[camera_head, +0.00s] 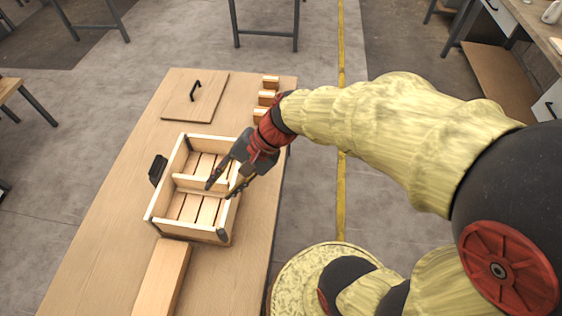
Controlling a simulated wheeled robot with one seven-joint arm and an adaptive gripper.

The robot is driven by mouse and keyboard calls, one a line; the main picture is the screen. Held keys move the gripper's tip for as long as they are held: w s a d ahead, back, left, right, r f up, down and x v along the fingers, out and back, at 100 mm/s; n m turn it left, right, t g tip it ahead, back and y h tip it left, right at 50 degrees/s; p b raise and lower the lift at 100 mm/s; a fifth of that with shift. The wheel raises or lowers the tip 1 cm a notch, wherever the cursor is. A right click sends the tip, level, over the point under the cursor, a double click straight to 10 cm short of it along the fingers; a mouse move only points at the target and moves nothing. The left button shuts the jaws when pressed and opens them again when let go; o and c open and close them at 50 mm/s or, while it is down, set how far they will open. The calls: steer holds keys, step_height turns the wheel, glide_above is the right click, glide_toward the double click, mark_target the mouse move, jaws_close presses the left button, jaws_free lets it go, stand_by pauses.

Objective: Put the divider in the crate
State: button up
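The wooden crate (166,227) stands on the table with its top open and its slatted floor visible. A light wooden strip, apparently the divider (188,181), stands across the middle of the crate between the long walls, making a far and a near compartment. My gripper (220,191) reaches in from the right over the crate's right wall, pointing down. Its two dark fingers are spread apart near the right part of the strip. The fingers and wrist hide that end, and I cannot tell whether they touch it.
The wooden table (113,215) has a flat panel with a black handle (182,108) at the back. Several small wooden blocks (267,97) line the right edge. A long beam (160,279) lies in front of the crate. A black object (157,169) sits at its left. The table's left side is clear.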

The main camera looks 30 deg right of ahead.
steer(key=s+d+r+n+t+h, duration=0.3)
steer(key=s+d+r+n+h, duration=0.4)
steer(key=s+d+r+n, duration=0.1)
steer(key=d+r+n, duration=0.1)
steer(key=d+r, duration=0.1)
steer(key=d, duration=0.1)
steer(key=shift+d+r+n, duration=0.3)
steer(key=shift+r, duration=0.05)
